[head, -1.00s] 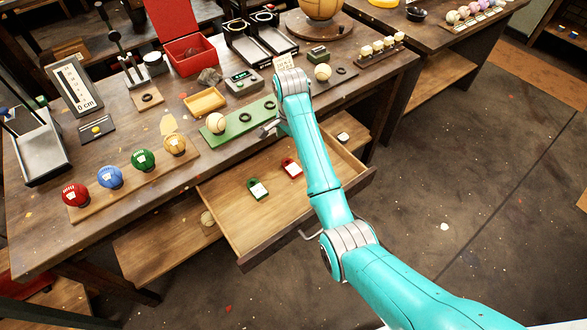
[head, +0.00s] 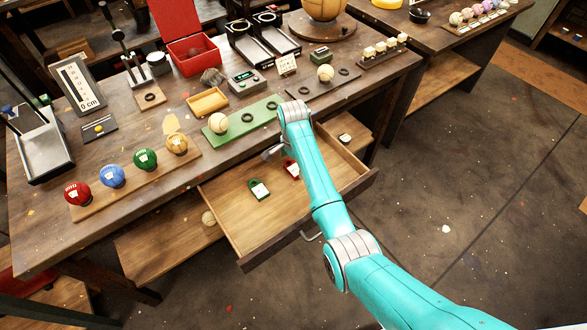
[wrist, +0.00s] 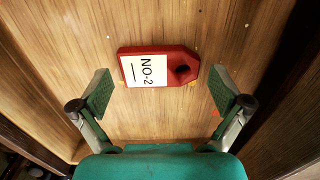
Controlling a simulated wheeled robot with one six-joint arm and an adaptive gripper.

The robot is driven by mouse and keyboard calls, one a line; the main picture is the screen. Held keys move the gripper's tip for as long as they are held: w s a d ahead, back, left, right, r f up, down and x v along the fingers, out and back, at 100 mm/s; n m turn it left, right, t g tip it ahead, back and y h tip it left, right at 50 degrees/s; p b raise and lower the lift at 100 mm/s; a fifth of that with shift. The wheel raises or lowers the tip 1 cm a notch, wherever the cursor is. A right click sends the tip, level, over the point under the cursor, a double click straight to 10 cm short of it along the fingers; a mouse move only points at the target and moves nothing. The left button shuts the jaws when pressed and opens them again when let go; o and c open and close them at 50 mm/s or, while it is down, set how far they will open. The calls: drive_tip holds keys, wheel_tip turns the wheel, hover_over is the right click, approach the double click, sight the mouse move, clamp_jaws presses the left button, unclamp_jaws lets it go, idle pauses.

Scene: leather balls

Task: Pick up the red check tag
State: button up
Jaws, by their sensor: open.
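The red check tag (wrist: 176,55) lies flat on the wooden floor of the open drawer (head: 225,205). In the wrist view it has a white label reading "NO-2" and a dark hole at its right end. In the head view the tag (head: 291,170) is partly hidden by my arm. My gripper (wrist: 161,88) is open and empty, with one green-padded finger to each side and the tag just ahead of them, lying crosswise. In the head view my gripper (head: 274,152) is over the drawer near its back edge, largely hidden by my arm.
A green tag (head: 259,190) lies left of the red one, and a white-labelled tag (head: 345,138) lies at the drawer's right. The tabletop edge overhangs the drawer's back. A green board (head: 240,121) with a ball stands above. The drawer's front left is clear.

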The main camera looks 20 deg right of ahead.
drive_tip(key=shift+f, duration=0.3)
drive_tip(key=c, duration=0.7)
drive_tip(key=shift+r, duration=0.1)
drive_tip(key=shift+c, duration=0.2)
